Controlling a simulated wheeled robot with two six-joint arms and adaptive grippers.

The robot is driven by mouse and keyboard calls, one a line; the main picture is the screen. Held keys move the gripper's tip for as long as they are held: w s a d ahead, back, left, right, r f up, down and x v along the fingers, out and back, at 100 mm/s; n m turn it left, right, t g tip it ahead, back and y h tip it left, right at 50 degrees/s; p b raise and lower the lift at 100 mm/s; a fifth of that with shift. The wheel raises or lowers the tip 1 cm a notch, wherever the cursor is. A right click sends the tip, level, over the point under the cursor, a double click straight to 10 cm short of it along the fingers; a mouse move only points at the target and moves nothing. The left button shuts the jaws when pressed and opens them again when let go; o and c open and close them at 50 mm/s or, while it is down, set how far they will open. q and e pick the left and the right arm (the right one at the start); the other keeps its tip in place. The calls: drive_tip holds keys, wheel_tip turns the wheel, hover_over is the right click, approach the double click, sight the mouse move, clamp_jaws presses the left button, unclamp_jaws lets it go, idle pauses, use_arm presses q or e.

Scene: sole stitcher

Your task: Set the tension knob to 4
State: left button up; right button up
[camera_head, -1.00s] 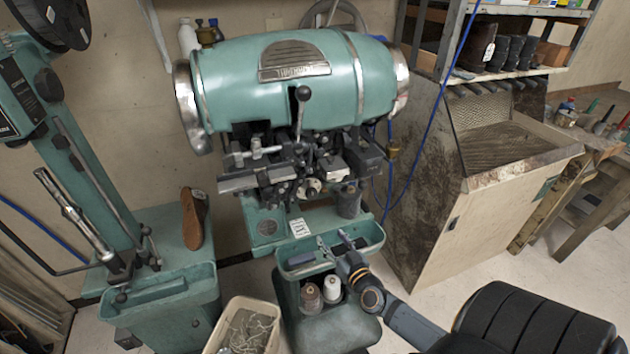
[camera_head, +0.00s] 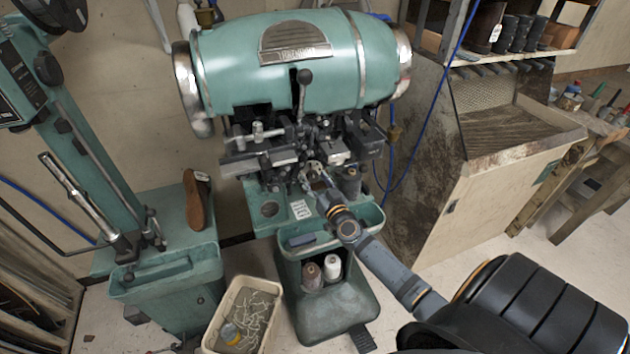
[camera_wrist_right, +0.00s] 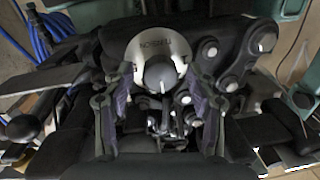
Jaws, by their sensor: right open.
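The tension knob (camera_wrist_right: 160,74) is a dark round knob in front of a pale dial plate (camera_wrist_right: 150,47) with upside-down lettering, seen in the right wrist view. I cannot read which number it is set to. In the head view the pale dial (camera_head: 316,168) is small, low on the front of the green stitcher (camera_head: 285,75). My right gripper (camera_head: 319,184) is open, just in front of the dial. In the wrist view its two fingers (camera_wrist_right: 160,98) stand left and right of the knob, with gaps visible on both sides. My left gripper is not in view.
Dark levers and metal parts (camera_head: 265,155) crowd around the dial. Below is a green tray (camera_head: 372,217) over a shelf with thread spools (camera_head: 312,276). A bin of thread scraps (camera_head: 250,312) stands on the floor, and a brown shoe sole (camera_head: 196,200) stands at left.

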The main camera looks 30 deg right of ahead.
drive_tip(key=shift+w, duration=0.1)
drive_tip(key=c, duration=1.1)
drive_tip(key=shift+c, duration=0.2)
drive_tip(key=shift+m, duration=0.3)
drive_tip(key=m, duration=0.3)
drive_tip(key=shift+m, duration=0.3)
drive_tip(key=shift+m+h+b, duration=0.3)
drive_tip(key=shift+m+h, duration=0.1)
drive_tip(key=shift+m, duration=1.9)
